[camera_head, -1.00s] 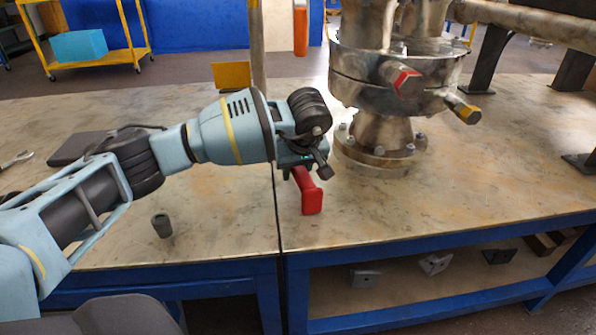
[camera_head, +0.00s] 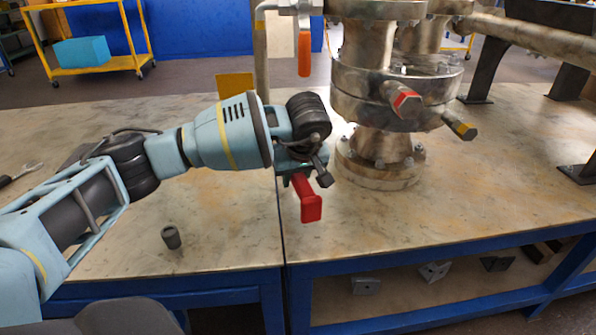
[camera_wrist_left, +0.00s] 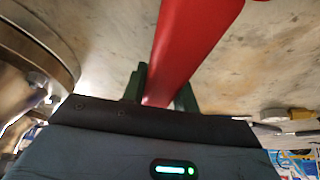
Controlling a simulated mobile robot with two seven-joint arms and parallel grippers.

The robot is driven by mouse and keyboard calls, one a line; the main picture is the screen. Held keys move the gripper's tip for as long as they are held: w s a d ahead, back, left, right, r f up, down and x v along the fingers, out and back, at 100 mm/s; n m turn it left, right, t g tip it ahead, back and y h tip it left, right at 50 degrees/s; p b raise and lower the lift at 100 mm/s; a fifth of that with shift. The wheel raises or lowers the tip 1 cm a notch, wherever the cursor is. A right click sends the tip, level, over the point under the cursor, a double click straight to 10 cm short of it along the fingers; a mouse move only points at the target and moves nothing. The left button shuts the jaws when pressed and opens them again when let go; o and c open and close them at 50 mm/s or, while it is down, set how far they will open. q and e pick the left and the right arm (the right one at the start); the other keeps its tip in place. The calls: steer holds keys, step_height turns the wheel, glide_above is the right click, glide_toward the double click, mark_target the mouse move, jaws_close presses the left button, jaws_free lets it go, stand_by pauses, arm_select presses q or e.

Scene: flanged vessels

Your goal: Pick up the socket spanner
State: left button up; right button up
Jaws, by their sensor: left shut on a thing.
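In the left wrist view the red spanner (camera_wrist_left: 187,45) runs up from between the two dark fingers (camera_wrist_left: 161,92). The gripped end is hidden by the gripper. I cannot tell whether the spanner's lower end touches the bench. My right gripper is in neither view.
A flanged metal vessel (camera_head: 380,100) stands close to the right of my left gripper. A small dark grey cylinder (camera_head: 171,237) stands at the front left of the bench (camera_head: 220,225). An open-ended wrench (camera_head: 25,172) lies at the far left. The front right of the bench is clear.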

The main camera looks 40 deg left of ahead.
mark_target(311, 204)
arm_select(q)
steer(key=s+d+p, duration=0.1)
steer(key=s, duration=0.2)
steer(key=s+d+r+p, duration=0.1)
steer(key=s, duration=0.3)
steer(key=s+d+p, duration=0.1)
steer(key=s+d, duration=0.1)
steer(key=s, duration=0.1)
steer(key=shift+s+r, duration=0.15)
steer(key=shift+s, duration=0.2)
steer(key=shift+s+d, duration=0.2)
steer(key=shift+s, duration=0.45)
steer(key=shift+s+d, duration=0.1)
steer(key=shift+s, duration=0.1)
